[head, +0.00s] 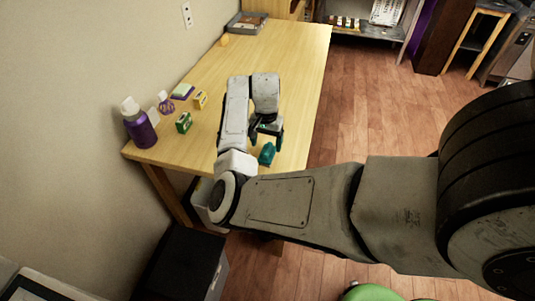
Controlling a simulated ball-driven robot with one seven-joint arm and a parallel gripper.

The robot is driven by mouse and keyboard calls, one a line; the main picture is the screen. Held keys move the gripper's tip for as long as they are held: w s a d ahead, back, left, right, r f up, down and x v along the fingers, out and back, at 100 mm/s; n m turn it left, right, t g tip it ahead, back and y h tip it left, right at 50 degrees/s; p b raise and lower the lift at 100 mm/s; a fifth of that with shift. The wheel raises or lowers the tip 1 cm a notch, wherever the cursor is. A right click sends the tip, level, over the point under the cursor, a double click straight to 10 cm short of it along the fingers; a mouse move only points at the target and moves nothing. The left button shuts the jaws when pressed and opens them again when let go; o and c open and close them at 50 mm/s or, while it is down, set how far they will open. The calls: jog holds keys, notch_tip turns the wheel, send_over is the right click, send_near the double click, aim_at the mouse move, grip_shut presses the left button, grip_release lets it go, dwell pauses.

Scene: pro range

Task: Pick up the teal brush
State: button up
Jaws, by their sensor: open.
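The teal brush (267,154) lies near the right front edge of the wooden table (290,55). It is small in the head view, and my arm may hide part of it. My gripper (266,138) points down at the brush with its jaws open. The fingertips are just above or beside the brush; I cannot tell whether they touch it.
A purple bottle (140,128), a green box (183,122), a yellow box (200,99) and other small items stand on the table's left side, by the wall. A grey tray (246,22) is at the far end. The table's middle is clear.

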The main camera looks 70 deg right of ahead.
aim_at(267, 149)
jog(key=shift+s+a+f+p, duration=0.1)
jog(key=shift+f+p, duration=0.1)
jog(key=shift+f, duration=1.25)
jog(key=shift+s+a+f+p, duration=0.1)
jog(key=shift+f+p, duration=0.05)
jog(key=shift+f, duration=1.25)
jog(key=shift+c, duration=0.4)
jog(key=c, duration=1.1)
